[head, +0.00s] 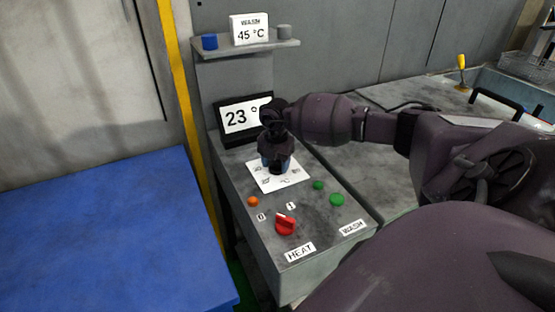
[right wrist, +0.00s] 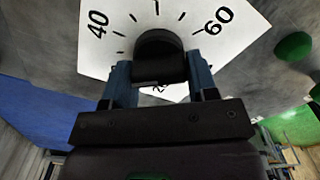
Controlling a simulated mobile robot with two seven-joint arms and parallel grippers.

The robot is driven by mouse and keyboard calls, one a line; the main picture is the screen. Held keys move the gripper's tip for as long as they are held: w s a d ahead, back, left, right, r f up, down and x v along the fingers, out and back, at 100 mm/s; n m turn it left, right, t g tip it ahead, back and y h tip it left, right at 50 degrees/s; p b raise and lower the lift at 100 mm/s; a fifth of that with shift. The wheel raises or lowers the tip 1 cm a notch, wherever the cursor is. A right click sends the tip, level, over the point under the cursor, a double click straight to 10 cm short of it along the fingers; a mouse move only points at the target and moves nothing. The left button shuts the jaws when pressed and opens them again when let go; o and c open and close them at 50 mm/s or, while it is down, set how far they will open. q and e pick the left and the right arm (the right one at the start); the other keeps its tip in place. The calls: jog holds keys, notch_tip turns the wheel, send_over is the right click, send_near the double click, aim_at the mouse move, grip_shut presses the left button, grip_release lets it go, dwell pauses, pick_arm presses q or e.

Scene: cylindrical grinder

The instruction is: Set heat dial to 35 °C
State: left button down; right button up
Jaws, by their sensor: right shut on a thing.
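The heat dial is a black knob (right wrist: 160,55) on a white scale plate (head: 287,184). My right gripper (head: 276,165) points down at the plate and is shut on the knob, one finger on each side. In the right wrist view the plate shows 40 at left and 60 at right, with a partly hidden number near the knob. The knob's pointer mark cannot be made out. A black-framed display (head: 236,119) behind reads 23 °, its right end hidden by my arm. The HEAT label (head: 300,251) is at the panel's front. My left gripper is out of view.
A red switch (head: 285,225) sits between 0 and 1 labels, near an orange lamp (head: 253,201) and green buttons (head: 337,199). A shelf (head: 245,48) above holds a WASH 45 °C sign (head: 249,29). A blue table (head: 100,230) stands at left.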

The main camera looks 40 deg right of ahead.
aim_at(276, 161)
jog(key=shift+w+r+m+p, duration=0.15)
jog(key=shift+m+p, duration=0.2)
jog(key=shift+m, duration=0.35)
jog(key=o, duration=0.9)
notch_tip(276, 161, up, 10)
jog(key=shift+f, duration=0.25)
jog(key=shift+r, duration=0.6)
